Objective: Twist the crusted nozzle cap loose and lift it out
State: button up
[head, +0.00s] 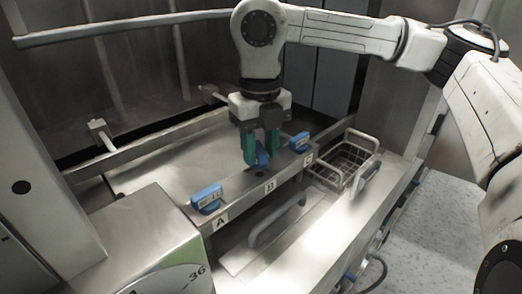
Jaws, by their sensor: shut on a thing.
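My gripper (261,158), with green fingers, points straight down over the steel ledge near label B. It is shut on a blue cap (262,157), which shows between the fingertips. A dark round spot (260,173) shows on the ledge just in front of and below this cap. I cannot tell whether the cap is clear of the ledge. Crust on it is too small to make out. A second blue cap (207,198) sits by label A at the near left, and a third (299,141) sits by label C at the right.
A wire basket (345,160) stands to the right of the ledge, and looks empty. A curved grey handle (277,222) rises in front of the ledge. A steel housing (150,235) marked 36 fills the near left. A long rail (120,28) crosses the upper left.

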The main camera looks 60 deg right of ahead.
jog(key=shift+a+r+p, duration=0.2)
jog(key=shift+r+p, duration=0.55)
jog(key=shift+r, duration=1.1)
jog(key=shift+s+f, duration=0.1)
jog(key=shift+s, duration=0.05)
